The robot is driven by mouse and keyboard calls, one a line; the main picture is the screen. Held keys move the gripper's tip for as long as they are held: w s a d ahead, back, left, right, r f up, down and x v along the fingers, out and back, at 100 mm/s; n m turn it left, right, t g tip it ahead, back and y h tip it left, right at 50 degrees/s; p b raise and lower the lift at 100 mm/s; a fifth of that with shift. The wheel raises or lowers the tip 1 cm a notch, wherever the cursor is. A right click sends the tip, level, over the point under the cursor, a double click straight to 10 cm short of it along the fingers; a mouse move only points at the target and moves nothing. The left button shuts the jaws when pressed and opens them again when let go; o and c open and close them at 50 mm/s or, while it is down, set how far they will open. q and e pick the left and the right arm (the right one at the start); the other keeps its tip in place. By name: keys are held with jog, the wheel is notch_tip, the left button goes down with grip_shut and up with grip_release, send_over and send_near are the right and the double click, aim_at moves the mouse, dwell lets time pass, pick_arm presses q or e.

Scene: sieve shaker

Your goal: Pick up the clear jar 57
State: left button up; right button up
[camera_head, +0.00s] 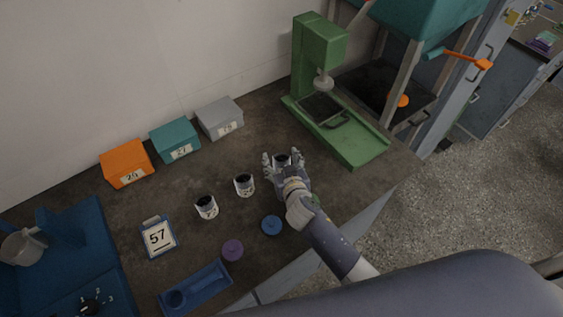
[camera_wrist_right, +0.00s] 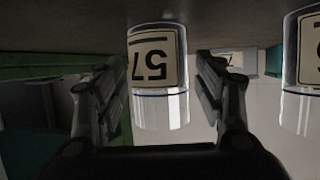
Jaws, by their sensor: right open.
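The clear jar 57 (camera_wrist_right: 157,75) shows in the right wrist view, upside down in the picture, with a white label reading 57. It stands between the two fingers of my right gripper (camera_wrist_right: 158,95), with a visible gap on the right side; I see no firm contact. In the head view the same jar (camera_head: 282,159), dark inside, is partly hidden by my right gripper (camera_head: 281,163), which is open around it at the table. My left gripper is not in view.
Two similar jars (camera_head: 245,185) (camera_head: 206,207) stand to the left; one also shows in the right wrist view (camera_wrist_right: 304,60). A blue lid (camera_head: 271,225) and purple lid (camera_head: 232,250) lie in front. A green press (camera_head: 345,140) stands behind right. A 57 card (camera_head: 158,238) is at left.

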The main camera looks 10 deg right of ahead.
aim_at(280, 151)
jog(key=c, duration=1.2)
jog(key=shift+c, duration=0.2)
jog(key=shift+r, duration=0.15)
notch_tip(280, 151, up, 9)
notch_tip(280, 151, down, 6)
jog(key=b, duration=0.4)
jog(key=shift+b, duration=0.4)
